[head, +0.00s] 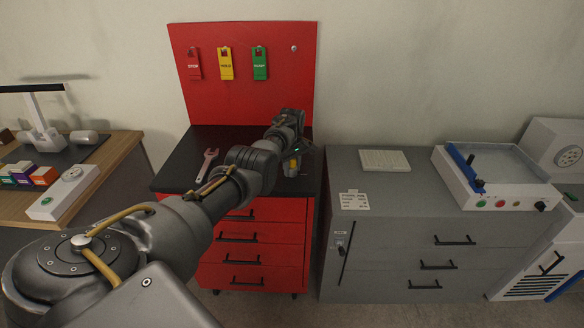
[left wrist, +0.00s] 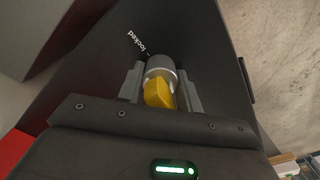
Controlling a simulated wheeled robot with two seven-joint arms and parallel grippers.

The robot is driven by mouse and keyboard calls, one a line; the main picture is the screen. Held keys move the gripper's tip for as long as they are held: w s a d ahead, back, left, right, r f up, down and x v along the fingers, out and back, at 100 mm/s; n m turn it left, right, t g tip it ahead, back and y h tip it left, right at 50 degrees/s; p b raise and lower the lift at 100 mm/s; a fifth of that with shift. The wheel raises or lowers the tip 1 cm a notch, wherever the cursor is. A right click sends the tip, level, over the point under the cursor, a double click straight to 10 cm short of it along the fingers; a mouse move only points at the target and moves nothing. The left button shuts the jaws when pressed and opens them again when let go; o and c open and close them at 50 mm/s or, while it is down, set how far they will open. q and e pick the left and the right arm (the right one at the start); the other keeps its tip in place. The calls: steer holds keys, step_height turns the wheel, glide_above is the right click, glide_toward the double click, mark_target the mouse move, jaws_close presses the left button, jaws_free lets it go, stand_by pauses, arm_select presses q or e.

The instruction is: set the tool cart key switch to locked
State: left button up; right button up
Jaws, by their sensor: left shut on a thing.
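The red tool cart (head: 250,262) has a black top (head: 176,172) and a red back panel. My left gripper (head: 294,166) is over the right part of the cart top, and its fingers (left wrist: 160,88) are shut on the key switch. In the left wrist view the key switch has a yellow knob (left wrist: 158,93) and a silver round collar (left wrist: 160,66). The white word "locked" (left wrist: 137,42) with a small mark is printed on the dark surface beside the collar. The knob's exact pointing direction is hard to tell. My right gripper is not in view.
A wrench (head: 207,165) lies on the cart top to the left of my arm. Red, yellow and green tags (head: 226,64) hang on the back panel. A grey cabinet (head: 400,240) stands to the right and a wooden desk (head: 125,150) to the left.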

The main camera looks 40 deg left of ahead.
arm_select(q)
steer(key=shift+m, duration=2.6)
steer(key=shift+m+p, duration=0.3)
steer(key=shift+m, duration=3.3)
steer(key=shift+m+b, duration=0.55)
steer(key=shift+m, duration=1.95)
steer(key=o, duration=1)
